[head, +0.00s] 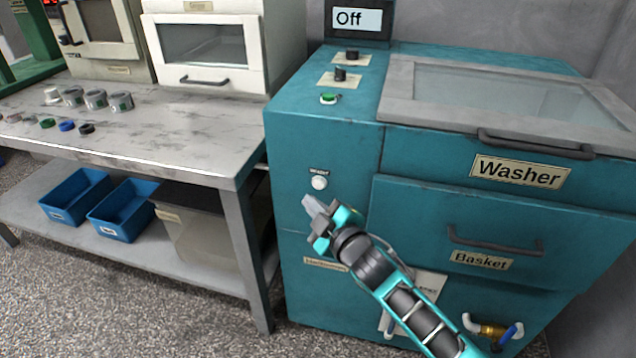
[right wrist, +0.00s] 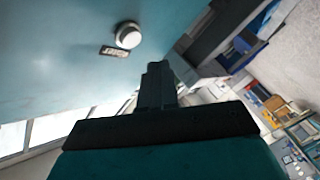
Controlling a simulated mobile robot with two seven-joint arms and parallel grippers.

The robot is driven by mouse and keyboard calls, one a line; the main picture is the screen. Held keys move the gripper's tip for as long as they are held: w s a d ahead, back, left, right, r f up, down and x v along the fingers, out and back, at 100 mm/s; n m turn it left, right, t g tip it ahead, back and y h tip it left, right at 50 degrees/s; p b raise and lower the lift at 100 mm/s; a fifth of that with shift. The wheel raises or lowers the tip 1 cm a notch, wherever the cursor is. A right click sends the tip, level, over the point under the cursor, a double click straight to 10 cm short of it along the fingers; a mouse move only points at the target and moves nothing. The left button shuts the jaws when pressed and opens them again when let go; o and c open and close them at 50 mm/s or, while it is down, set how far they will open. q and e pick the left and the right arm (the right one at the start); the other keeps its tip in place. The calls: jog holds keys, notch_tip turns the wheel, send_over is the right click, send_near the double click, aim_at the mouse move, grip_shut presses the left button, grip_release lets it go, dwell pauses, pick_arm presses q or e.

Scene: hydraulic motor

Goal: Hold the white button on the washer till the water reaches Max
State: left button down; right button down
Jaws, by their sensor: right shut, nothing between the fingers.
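The teal washer (head: 330,150) stands at the right of the head view, with its "Off" display (head: 357,19) on top. The white button (head: 319,183) is on its front panel under a small label. It also shows in the right wrist view (right wrist: 128,35), above and left of the fingers. My right gripper (head: 312,205) is shut and empty, just below the button and apart from it. Its closed fingers also show in the right wrist view (right wrist: 157,75). My left gripper is not in view. No water level is visible in the head view.
A grey workbench (head: 190,130) with small cans and coloured caps stands left of the washer. Blue bins (head: 122,210) sit on its lower shelf. The basket drawer handle (head: 495,243) and a brass valve (head: 492,330) stick out of the washer's front.

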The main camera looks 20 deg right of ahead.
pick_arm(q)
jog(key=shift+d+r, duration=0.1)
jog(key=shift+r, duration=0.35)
pick_arm(e)
jog(key=shift+s+a, duration=0.8)
jog(key=shift+s, duration=0.35)
pick_arm(q)
jog(key=shift+p, duration=0.3)
